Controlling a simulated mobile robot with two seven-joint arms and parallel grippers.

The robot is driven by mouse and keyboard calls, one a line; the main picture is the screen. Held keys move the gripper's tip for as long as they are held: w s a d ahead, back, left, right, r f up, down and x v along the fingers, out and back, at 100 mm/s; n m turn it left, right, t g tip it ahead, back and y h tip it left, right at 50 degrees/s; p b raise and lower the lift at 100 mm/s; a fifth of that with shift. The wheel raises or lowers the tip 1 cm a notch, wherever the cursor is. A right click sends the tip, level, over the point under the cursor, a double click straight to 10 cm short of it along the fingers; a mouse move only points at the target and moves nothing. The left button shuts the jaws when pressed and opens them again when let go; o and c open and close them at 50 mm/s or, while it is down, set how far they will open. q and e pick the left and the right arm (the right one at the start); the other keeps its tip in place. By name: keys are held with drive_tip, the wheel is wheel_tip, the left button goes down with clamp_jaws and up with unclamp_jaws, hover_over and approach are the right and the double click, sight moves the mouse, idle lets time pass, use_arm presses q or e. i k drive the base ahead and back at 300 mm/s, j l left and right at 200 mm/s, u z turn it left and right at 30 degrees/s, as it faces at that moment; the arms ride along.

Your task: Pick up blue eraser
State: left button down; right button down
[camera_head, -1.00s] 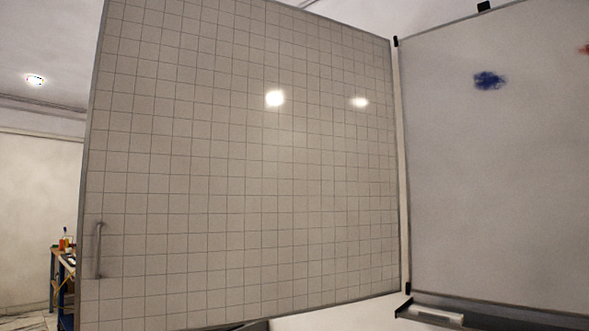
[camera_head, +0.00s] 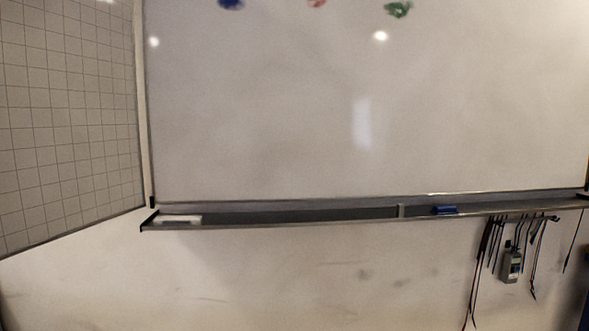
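The blue eraser (camera_head: 445,210) lies on the dark tray (camera_head: 330,214) along the whiteboard's lower edge, right of the middle of the view. It sits a little to the right of a small upright grey piece on the tray. Neither of my grippers shows in the head view, so nothing is seen touching the eraser.
A white block (camera_head: 181,219) lies at the tray's left end. The whiteboard (camera_head: 280,110) has blue, red and green smudges at its top. A gridded panel (camera_head: 65,130) stands at the left. Black cables and a grey handheld device (camera_head: 511,265) hang below the tray's right part.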

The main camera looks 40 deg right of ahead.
sight(442, 210)
drive_tip(key=z, duration=2.35)
